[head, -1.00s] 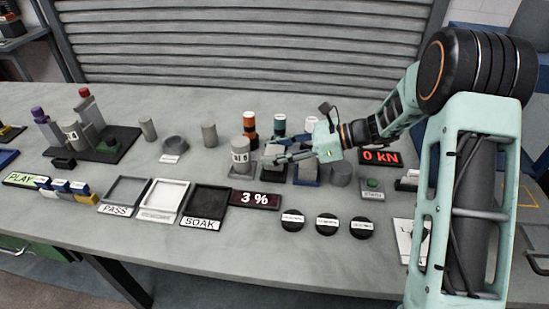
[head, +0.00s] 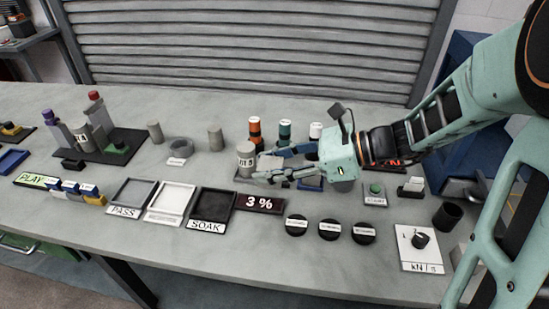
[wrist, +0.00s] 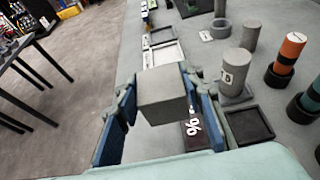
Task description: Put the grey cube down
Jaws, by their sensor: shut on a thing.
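My gripper (head: 263,165) is shut on the grey cube (wrist: 162,94), which sits between the blue-padded fingers in the wrist view. In the head view the cube (head: 269,163) shows only partly between the fingers, just right of a labelled grey cylinder. My gripper is low over the table behind the 3 % display (head: 260,203). I cannot tell how far the cube is above the table. In front are a PASS tray (head: 121,206), a white-floored tray (head: 157,213) and a black SOAK tray (head: 203,221).
The labelled cylinder (head: 246,157) stands close to my fingertips. Three black discs (head: 329,230) lie at the front, with a kN dial (head: 420,242) to the right. The front middle table edge is clear.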

